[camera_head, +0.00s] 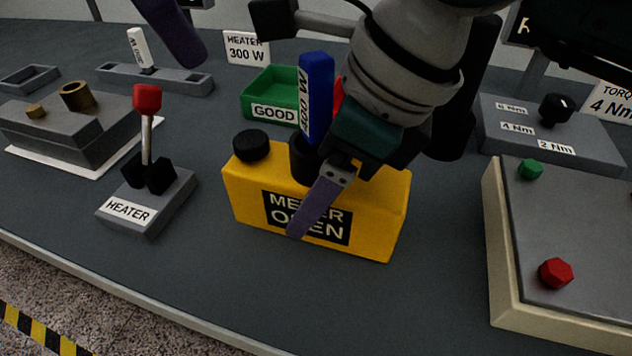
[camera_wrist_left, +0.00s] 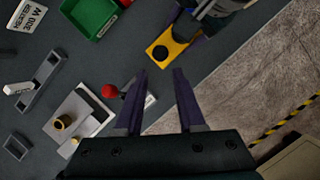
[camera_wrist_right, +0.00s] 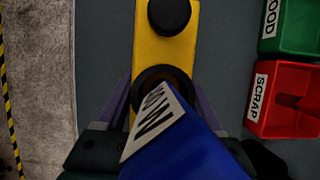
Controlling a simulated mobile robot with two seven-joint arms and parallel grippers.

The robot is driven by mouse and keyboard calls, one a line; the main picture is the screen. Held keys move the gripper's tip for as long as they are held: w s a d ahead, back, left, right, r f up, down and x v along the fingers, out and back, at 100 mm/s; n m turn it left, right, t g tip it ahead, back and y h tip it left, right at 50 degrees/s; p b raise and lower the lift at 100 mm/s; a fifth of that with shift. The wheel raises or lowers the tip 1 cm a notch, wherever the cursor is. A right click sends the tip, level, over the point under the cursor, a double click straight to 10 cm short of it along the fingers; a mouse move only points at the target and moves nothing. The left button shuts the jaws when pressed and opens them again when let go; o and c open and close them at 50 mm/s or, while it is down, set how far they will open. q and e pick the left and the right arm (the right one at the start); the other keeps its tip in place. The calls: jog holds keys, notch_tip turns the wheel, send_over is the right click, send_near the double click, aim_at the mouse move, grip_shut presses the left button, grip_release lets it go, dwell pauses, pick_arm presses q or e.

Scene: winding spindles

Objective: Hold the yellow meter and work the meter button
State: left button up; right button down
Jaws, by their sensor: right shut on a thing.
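The yellow meter (camera_head: 370,225) stands on the bench, its front label reading "METER OPEN", partly covered by a finger. Its black round button (camera_head: 252,145) is on the top left; nothing touches it. A blue spindle (camera_head: 317,95) marked with a W rating stands upright in the meter's dark socket (camera_wrist_right: 150,80). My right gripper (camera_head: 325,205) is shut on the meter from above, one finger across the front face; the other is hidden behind. My left gripper (camera_wrist_left: 160,72) is open and empty, high above the bench; one finger shows at the top of the head view.
A red-knobbed HEATER lever (camera_head: 147,100) stands left of the meter. A green GOOD bin (camera_head: 265,90) is behind it, with a red SCRAP bin (camera_wrist_right: 280,95) beside. A grey panel with green and red buttons (camera_head: 570,230) is at right. A white spindle (camera_head: 140,48) stands in a rack.

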pick_arm(q)
grip_shut()
dwell(1.4)
